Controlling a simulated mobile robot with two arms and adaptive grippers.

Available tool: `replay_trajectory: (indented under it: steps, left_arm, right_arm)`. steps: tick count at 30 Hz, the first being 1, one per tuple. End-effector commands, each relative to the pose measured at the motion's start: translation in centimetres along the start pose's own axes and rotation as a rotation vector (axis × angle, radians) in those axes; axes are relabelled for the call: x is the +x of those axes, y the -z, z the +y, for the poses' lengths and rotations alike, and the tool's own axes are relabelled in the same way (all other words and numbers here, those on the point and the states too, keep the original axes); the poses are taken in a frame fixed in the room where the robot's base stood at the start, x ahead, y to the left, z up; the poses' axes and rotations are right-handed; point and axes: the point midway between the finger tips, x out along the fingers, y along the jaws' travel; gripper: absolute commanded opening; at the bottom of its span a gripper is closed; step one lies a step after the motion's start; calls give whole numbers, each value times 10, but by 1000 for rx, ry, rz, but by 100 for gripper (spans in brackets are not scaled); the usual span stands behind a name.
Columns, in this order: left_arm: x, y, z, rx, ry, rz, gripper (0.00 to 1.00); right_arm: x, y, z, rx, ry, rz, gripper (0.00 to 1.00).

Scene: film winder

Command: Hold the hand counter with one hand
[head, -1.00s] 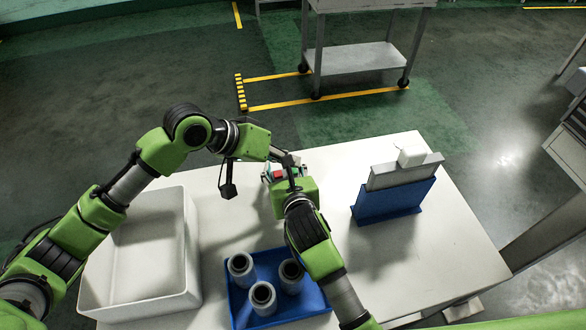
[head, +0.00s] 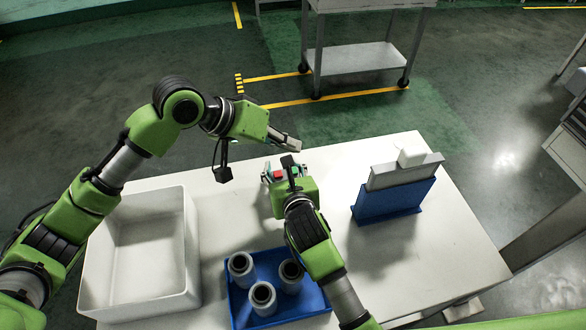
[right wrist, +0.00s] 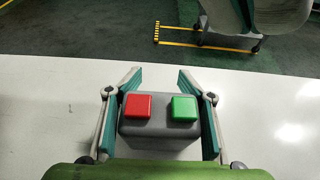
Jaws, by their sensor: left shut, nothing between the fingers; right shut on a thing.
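The hand counter is a small grey box with a red and a green button on top. It shows in the right wrist view (right wrist: 160,138) between the fingers of my right gripper (right wrist: 158,112), which is shut on its sides. In the head view the counter (head: 279,174) is at the table's far edge, partly hidden by my right gripper (head: 283,172). I cannot tell whether it rests on the table. My left gripper (head: 293,146) is shut and empty, above and beyond the counter, apart from it.
On the white table (head: 360,260) stand a white bin (head: 190,250) at the left, a blue tray (head: 308,302) with three grey cylinders at the front, and a blue stand (head: 395,202) with a grey plate and white block at the right. The table between counter and stand is clear.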

Motion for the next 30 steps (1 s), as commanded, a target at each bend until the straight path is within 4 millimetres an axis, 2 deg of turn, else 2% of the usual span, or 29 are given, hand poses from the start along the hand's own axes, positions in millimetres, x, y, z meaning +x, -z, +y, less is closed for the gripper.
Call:
replay_trajectory:
  steps: [2,3,6,15,19,23,30]
  left_arm:
    - [0,0,0,0,0,0,0]
    - [0,0,0,0,0,0,0]
    - [0,0,0,0,0,0,0]
    - [0,0,0,0,0,0,0]
    - [0,0,0,0,0,0,0]
    - [0,0,0,0,0,0,0]
    - [0,0,0,0,0,0,0]
  right_arm:
    - [0,0,0,0,0,0,24]
    - [0,0,0,0,0,0,47]
    - [0,0,0,0,0,0,69]
    - [0,0,0,0,0,0,69]
    - [-8,1,0,0,0,1,69]
    - [-29,1,0,0,-1,0,69]
    - [-81,1,0,0,-1,1,69]
